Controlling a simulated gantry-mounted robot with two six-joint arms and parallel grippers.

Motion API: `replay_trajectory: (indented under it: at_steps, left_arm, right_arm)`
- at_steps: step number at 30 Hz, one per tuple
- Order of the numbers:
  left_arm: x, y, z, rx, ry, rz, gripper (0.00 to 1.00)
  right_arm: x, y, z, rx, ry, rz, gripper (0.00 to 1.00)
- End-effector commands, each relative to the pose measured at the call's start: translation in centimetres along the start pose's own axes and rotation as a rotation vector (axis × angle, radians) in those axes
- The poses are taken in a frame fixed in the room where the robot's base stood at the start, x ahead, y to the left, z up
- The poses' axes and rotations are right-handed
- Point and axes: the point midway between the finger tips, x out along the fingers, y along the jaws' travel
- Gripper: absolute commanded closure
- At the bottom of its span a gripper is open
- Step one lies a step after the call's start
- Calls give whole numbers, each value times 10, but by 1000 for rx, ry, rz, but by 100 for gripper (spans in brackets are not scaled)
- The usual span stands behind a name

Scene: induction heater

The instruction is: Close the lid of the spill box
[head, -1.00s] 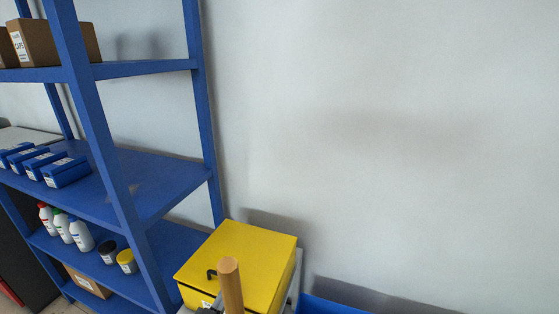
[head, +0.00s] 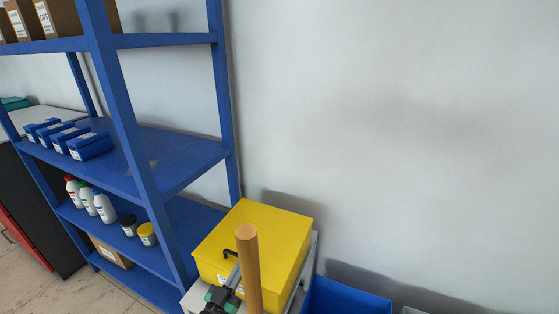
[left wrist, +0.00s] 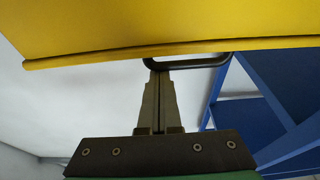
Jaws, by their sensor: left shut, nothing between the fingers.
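The yellow spill box (head: 265,232) stands beside the shelf in the head view. Its lid looks down flat, with a black handle (head: 229,253) near its front edge. In the left wrist view the lid's yellow edge (left wrist: 110,50) crosses the top, with the dark handle (left wrist: 200,63) along it. My left gripper (left wrist: 158,74) is shut and empty, its fingertips at the handle; I cannot tell whether they touch it. In the head view the left gripper (head: 235,270) is partly hidden behind a wooden post. My right gripper is out of view.
An upright wooden post (head: 249,268) stands in front of the box. A blue shelf (head: 170,160) with small blue boxes (head: 90,146) and bottles is at the left. A blue bin (head: 345,302) is at the lower right. The wall is bare.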

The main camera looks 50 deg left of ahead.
Motion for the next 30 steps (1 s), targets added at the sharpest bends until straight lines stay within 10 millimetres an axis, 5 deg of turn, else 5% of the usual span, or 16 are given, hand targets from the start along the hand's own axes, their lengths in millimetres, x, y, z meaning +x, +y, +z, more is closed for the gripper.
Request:
replay_trajectory:
  at_steps: [1, 15, 30]
  left_arm:
    - [-13, -2, 22, -1, -62, -9, 100]
    - [-104, -1, 3, 0, -12, -3, 100]
    - [-113, 0, 0, 0, 1, 0, 100]
  right_arm:
    - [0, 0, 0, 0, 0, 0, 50]
    - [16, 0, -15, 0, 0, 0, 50]
    - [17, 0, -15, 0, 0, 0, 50]
